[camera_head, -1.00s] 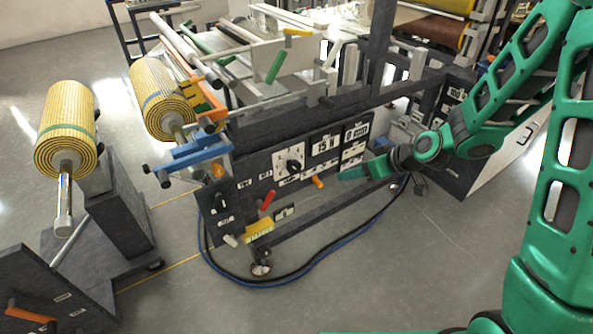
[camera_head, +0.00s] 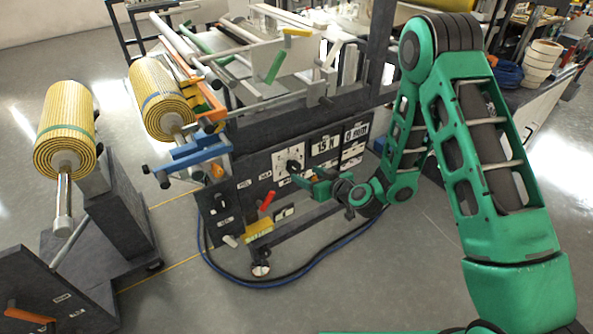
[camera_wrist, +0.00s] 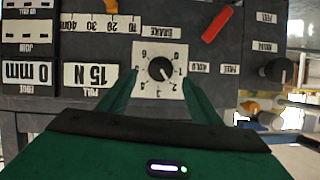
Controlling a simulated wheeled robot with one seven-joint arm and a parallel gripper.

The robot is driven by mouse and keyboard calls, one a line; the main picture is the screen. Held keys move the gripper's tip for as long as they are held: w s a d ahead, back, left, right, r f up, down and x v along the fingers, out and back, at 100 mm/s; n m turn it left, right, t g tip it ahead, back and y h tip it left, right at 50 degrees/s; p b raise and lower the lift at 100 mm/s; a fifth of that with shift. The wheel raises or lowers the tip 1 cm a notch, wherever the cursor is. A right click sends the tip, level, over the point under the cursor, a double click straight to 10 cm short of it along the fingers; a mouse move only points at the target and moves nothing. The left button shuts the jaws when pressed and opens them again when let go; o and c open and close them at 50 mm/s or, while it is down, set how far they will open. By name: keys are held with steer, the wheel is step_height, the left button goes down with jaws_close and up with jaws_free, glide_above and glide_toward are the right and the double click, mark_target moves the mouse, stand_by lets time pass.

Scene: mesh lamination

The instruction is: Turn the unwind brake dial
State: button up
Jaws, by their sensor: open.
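The brake dial is a black round knob (camera_wrist: 160,69) with a pointer, on a white numbered plate (camera_wrist: 148,54) marked BRAKE, upside down in the wrist view. The pointer slants toward the lower right there, near the 1 and 2. The dial (camera_head: 293,166) also shows on the dark front panel in the head view. My green gripper (camera_wrist: 160,76) is open, its two fingers on either side of the dial plate in the wrist view, with no visible grip on the knob. In the head view my gripper (camera_head: 308,183) is just right of and below the dial.
A red handle (camera_wrist: 217,24) and an orange lever (camera_wrist: 110,5) stick out near the dial. The panel has "15 N" (camera_wrist: 88,75) and "0 mm" displays. Blue and black cables (camera_head: 300,272) lie on the floor.

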mark_target(296, 169)
steer(key=x, duration=0.8)
steer(key=shift+w+f, duration=0.1)
